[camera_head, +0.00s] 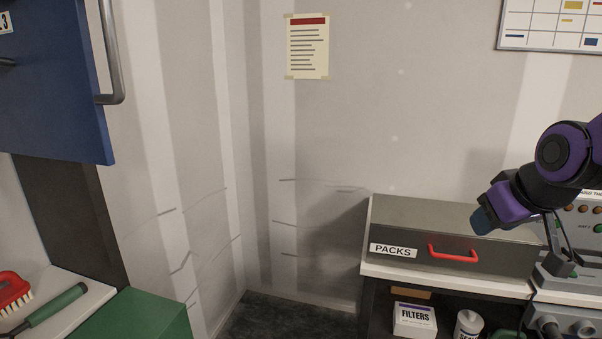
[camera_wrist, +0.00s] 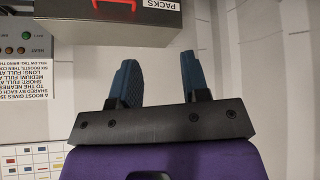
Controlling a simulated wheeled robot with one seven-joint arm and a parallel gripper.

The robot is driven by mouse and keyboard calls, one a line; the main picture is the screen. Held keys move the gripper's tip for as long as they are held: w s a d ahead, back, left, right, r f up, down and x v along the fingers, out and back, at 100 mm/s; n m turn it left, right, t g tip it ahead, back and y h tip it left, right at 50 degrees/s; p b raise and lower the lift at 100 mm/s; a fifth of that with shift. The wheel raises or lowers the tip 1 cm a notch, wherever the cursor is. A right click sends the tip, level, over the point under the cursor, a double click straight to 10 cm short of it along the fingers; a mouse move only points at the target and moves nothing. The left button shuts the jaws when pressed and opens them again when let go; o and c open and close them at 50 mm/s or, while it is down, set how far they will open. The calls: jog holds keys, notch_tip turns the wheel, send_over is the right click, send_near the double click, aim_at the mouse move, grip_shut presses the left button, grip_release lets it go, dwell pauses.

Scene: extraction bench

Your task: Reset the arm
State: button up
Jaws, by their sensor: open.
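My arm, purple and black, reaches in from the right edge in the head view. My gripper (camera_wrist: 157,82) shows in the wrist view with its two blue fingers apart and nothing between them. In the head view the gripper (camera_head: 483,222) is seen at the arm's end, in front of the right part of a dark box labelled PACKS (camera_head: 420,225). Whether it touches the box cannot be told. The box has a red handle (camera_head: 453,254), and it also shows upside down at the top of the wrist view (camera_wrist: 150,22).
The box stands on a white-edged bench (camera_head: 440,281) beside a control panel (camera_head: 582,215). At left are a blue cabinet door (camera_head: 50,90), a green box (camera_head: 135,318) and a brush (camera_head: 14,290). Open floor lies between.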

jog(key=s+a+r+m+g, duration=0.1)
jog(key=s+r, duration=0.1)
jog(key=s, duration=0.5)
jog(key=s+r+g, duration=0.1)
jog(key=s+r, duration=0.2)
jog(key=s, duration=0.4)
jog(key=shift+a+m, duration=0.4)
jog(key=shift+s, duration=0.1)
